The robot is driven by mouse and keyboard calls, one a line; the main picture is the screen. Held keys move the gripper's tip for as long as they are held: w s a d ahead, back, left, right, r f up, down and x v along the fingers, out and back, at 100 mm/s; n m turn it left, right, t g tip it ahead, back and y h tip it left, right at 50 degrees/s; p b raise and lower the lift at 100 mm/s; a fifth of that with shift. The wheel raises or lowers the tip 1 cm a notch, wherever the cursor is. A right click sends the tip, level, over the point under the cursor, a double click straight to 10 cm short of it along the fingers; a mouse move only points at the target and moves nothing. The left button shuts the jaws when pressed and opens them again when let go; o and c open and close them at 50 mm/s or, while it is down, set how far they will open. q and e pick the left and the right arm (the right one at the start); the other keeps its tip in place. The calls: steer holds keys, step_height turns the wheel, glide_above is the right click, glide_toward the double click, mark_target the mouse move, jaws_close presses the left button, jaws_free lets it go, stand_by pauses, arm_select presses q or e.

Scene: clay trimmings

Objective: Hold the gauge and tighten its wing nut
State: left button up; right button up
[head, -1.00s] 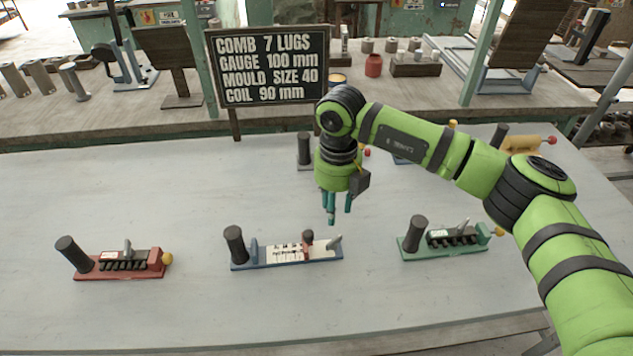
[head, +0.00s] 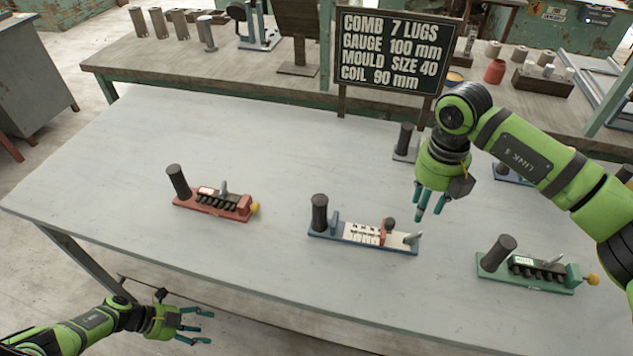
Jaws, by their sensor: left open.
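The gauge is a blue-based tool (head: 318,234) with a white scale plate, lying near the middle of the table. A dark upright handle (head: 319,212) stands at its left end. A slider with a dark reddish knob (head: 389,226) sits on the scale, and a small grey wing-shaped piece (head: 412,239) is at the right end. My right gripper (head: 430,212) hangs fingers down, above and just behind the gauge's right end, apart from it. Its fingers show a gap with nothing between; how far they are open is unclear. My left gripper (head: 200,326) is open and empty, off the table's front edge.
A red-based comb tool (head: 243,213) lies left of the gauge, and a green-based one (head: 490,268) lies right. A black sign (head: 388,48) stands behind. The pale table (head: 130,150) is clear at the far left.

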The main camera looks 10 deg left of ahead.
arm_select(q)
steer(key=s+a+r+n+g+y, duration=0.1)
steer(key=s+a+r+g+y, duration=0.1)
steer(key=a+r, duration=0.65)
steer(key=s+a+r+n+g+y, duration=0.15)
steer(key=a+r, duration=0.45)
steer(key=a, duration=0.6)
step_height(320, 180, up, 23)
steer(key=n+y, duration=0.4)
steer(key=n, duration=2.4)
glide_above(320, 199)
steer(key=shift+a+f+m, duration=0.15)
steer(key=shift+m, duration=0.1)
steer(key=shift+d+f, duration=0.15)
steer(key=shift+d, duration=0.05)
steer(key=shift+m, duration=0.3)
steer(key=shift+f, duration=3.45)
